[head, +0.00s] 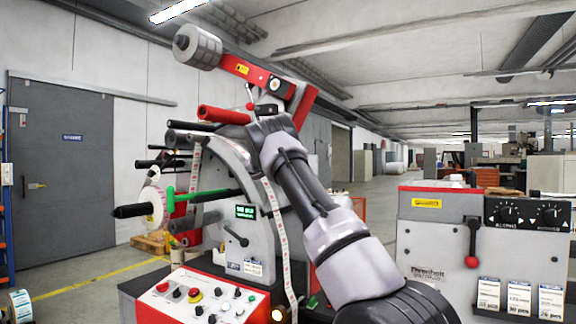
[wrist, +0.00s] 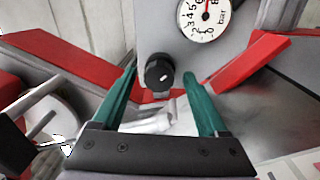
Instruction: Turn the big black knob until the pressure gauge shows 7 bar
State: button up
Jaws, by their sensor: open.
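The big black knob (wrist: 159,72) sits on a grey panel in the wrist view, with a small pale mark on its face. The pressure gauge (wrist: 203,20), a white dial marked bar, is up and right of the knob. Its top is cut off by the frame edge, and I cannot read the needle's value for sure. My gripper (wrist: 160,78) is open, with one teal finger on each side of the knob in the picture. I see no finger clearly touching it. In the head view I cannot make out the gripper, knob or gauge; my arm covers part of the machine.
Red machine arms (wrist: 262,58) flank the panel in the wrist view. In the head view, the label rewinder (head: 225,165) has rollers and a paper web, with a control box (head: 200,290) below. Another machine (head: 430,235) stands at the right.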

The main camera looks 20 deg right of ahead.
jog(key=v, duration=1)
jog(key=shift+a, duration=0.35)
jog(key=shift+s, duration=0.15)
jog(key=s+d+f+m+g+y, duration=0.1)
jog(key=s+d+m+g+y, duration=0.25)
jog(key=s, duration=0.75)
jog(key=s+d+f+m+g+y, duration=0.2)
jog(key=s+m, duration=0.2)
jog(key=s, duration=0.7)
jog(key=s+a+f+m+y, duration=0.1)
jog(key=s+a+y, duration=0.2)
jog(key=s+a, duration=0.4)
jog(key=s+a+f+m+t+y, duration=0.1)
jog(key=s+a+y, duration=0.3)
jog(key=s, duration=1)
jog(key=s+a+f+m+y, duration=0.1)
jog(key=s+a+y, duration=0.3)
jog(key=s+a, duration=0.6)
jog(key=shift+s+f, duration=0.3)
jog(key=shift+f, duration=0.35)
